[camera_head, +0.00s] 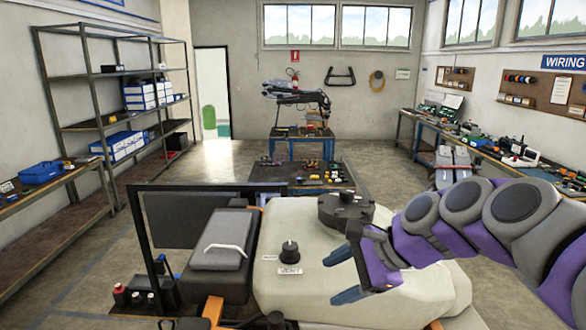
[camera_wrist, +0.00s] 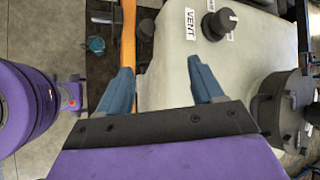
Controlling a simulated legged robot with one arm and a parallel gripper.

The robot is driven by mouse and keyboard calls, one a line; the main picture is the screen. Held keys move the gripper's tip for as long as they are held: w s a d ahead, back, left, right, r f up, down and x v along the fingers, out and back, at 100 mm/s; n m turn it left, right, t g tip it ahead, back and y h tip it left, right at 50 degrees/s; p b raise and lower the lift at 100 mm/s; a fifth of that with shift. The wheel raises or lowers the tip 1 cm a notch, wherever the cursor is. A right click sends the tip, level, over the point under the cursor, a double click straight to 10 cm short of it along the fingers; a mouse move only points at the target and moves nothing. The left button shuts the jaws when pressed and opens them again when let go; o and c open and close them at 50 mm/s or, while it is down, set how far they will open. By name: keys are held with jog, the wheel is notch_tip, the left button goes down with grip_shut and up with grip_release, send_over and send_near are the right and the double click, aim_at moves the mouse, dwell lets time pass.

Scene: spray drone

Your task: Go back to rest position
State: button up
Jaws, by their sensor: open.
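My gripper (camera_head: 342,274) is open and empty, with its two blue fingers apart. In the head view it hangs over the right part of a cream tank (camera_head: 310,308) of the spray drone, reaching in from my purple and grey arm at the right. In the wrist view the gripper (camera_wrist: 163,88) points toward the tank (camera_wrist: 170,65), with nothing between the fingers. A black vent knob (camera_head: 290,252) stands on the tank left of the gripper; the knob (camera_wrist: 220,22) also shows beyond the fingers in the wrist view. A dark round cap (camera_head: 346,208) sits behind the gripper.
A grey padded block (camera_head: 222,250) with a white handle and a black frame stand left of the tank. Beyond are a low table (camera_head: 300,180), a blue bench (camera_head: 300,133), shelves (camera_head: 100,75) at left and a workbench (camera_head: 480,150) at right. Floor (camera_head: 180,170) is free at centre left.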

jog(key=s+a+f+n+g+h+b, duration=0.1)
jog(key=s+f+n+g+h+b, duration=0.25)
jog(key=s+f+n, duration=0.75)
jog(key=s+d+f+n+g+h+b, duration=0.1)
jog(key=s+d+f+n+h+b, duration=0.1)
jog(key=s+f, duration=0.4)
jog(key=s+d+f+n+g+h+b, duration=0.1)
jog(key=s+d+f+h+b, duration=0.1)
jog(key=s+d+f, duration=0.2)
jog(key=s+f, duration=0.3)
jog(key=s, duration=0.4)
jog(key=shift+s+d+f+n, duration=0.15)
jog(key=shift+s+f+n, duration=0.15)
jog(key=shift+s+n, duration=0.1)
jog(key=shift+c, duration=0.3)
